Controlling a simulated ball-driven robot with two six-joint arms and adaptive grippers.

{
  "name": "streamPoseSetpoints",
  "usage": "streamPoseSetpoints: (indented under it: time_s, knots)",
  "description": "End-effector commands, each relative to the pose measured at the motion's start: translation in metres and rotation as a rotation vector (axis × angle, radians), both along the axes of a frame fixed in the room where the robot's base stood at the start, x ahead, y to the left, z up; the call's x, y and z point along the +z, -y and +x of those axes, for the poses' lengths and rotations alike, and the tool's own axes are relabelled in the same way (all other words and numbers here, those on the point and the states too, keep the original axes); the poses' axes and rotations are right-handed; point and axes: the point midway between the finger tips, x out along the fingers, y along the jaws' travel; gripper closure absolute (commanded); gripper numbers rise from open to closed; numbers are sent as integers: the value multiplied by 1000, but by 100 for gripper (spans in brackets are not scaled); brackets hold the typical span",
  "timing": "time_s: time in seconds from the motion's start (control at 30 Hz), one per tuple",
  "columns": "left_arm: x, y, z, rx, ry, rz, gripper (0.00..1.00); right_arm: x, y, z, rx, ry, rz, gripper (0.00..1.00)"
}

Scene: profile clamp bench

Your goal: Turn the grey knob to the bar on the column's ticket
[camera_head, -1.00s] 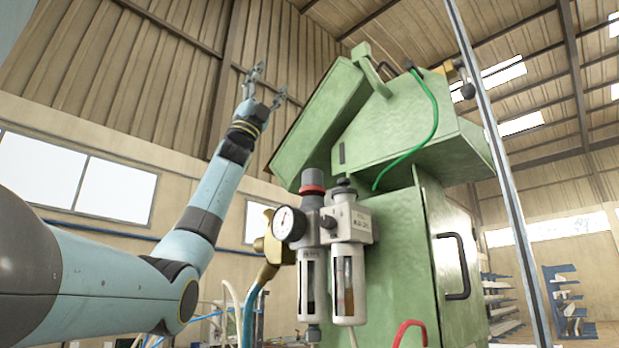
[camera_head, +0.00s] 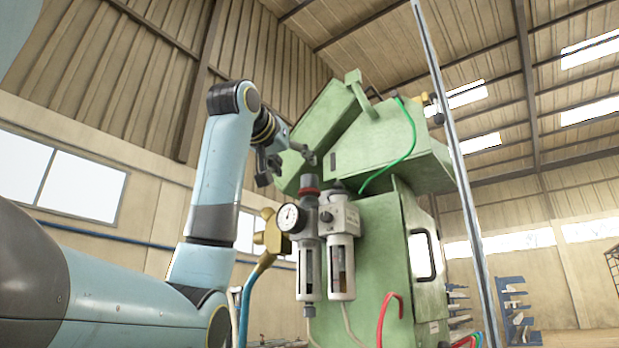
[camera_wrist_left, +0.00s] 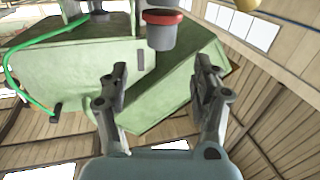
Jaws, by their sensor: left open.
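The grey knob (camera_head: 308,181) tops the left column of the air unit on the green machine, with a red ring (camera_head: 309,192) below it. My left gripper (camera_head: 288,164) is open and empty, above and slightly left of the knob. In the left wrist view the picture is inverted: the knob (camera_wrist_left: 161,38) hangs below its red ring, beyond the fingertips and between the two open fingers (camera_wrist_left: 159,68). I see no contact. I cannot make out a ticket or its bar. My right gripper is out of view.
A round gauge (camera_head: 289,217) sits on the column's left. A second column with a dark top (camera_head: 338,188) stands close on the right. The green machine housing (camera_head: 380,140) rises behind, with a green hose (camera_head: 393,168). A metal post (camera_head: 455,150) stands further right.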

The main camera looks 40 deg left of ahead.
Motion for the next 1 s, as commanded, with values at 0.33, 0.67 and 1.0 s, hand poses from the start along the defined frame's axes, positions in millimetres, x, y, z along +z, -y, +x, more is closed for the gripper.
streamPoseSetpoints:
  time_s: [0.33,0.67,1.0]
  knots:
    - [4,-25,63,2,-3,0,35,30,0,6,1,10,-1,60]
    - [1,-36,91,2,0,2,35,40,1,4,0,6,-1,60]
    - [1,-36,91,3,1,3,50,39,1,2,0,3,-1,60]
